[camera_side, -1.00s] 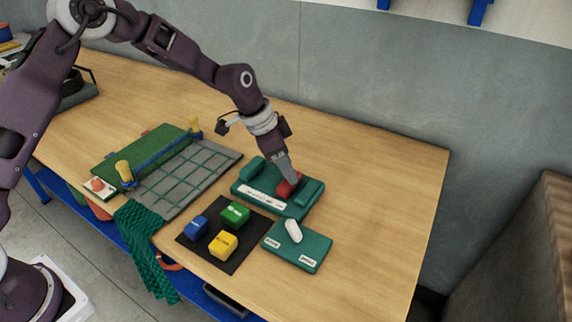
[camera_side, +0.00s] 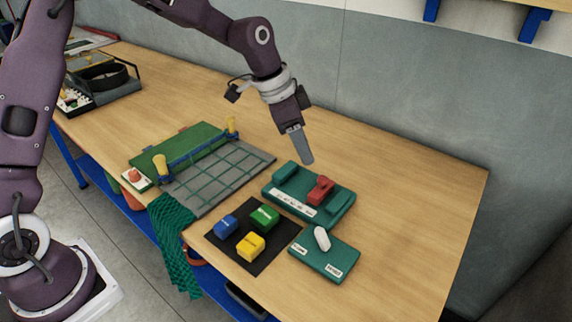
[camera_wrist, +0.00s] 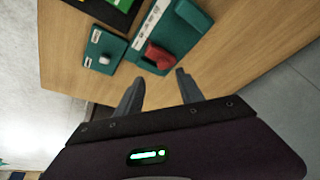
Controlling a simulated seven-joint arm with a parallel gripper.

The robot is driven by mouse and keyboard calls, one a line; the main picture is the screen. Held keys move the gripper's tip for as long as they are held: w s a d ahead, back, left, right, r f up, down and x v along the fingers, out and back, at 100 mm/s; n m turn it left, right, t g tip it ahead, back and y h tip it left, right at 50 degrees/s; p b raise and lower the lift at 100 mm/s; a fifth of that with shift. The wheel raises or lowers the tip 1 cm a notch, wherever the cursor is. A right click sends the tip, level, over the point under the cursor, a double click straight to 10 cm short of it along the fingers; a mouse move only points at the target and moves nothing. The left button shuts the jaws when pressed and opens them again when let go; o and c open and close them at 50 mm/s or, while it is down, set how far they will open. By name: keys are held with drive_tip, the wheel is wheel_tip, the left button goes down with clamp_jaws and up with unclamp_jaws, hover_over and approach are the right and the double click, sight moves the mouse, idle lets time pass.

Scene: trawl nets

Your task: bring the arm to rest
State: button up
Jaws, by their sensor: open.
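My gripper (camera_side: 305,158) is raised above the table, just behind the green holder. In the wrist view my gripper (camera_wrist: 158,88) shows two grey fingers spread apart with nothing between them. The red piece also shows in the wrist view (camera_wrist: 158,54), beyond the fingertips.
A black mat (camera_side: 232,255) holds a blue block (camera_side: 226,225), a green block (camera_side: 264,217) and a yellow block (camera_side: 250,246). A green plate (camera_side: 318,266) bears a white piece (camera_side: 322,238). A netting frame (camera_side: 215,178) lies left. The table's right side is clear.

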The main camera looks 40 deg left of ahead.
drive_tip(key=s+a+r+n+y, duration=0.2)
drive_tip(key=s+a+r, duration=0.1)
drive_tip(key=s+r, duration=0.65)
drive_tip(key=s+a+n+t, duration=0.1)
drive_tip(key=s+a+n, duration=0.1)
drive_tip(key=s, duration=0.9)
drive_tip(key=s+a+r+n+t, duration=0.1)
drive_tip(key=s+a+n, duration=0.2)
drive_tip(key=s, duration=0.9)
drive_tip(key=shift+a+n+y, duration=0.2)
drive_tip(key=shift+n+y, duration=0.1)
drive_tip(key=shift+n, duration=0.5)
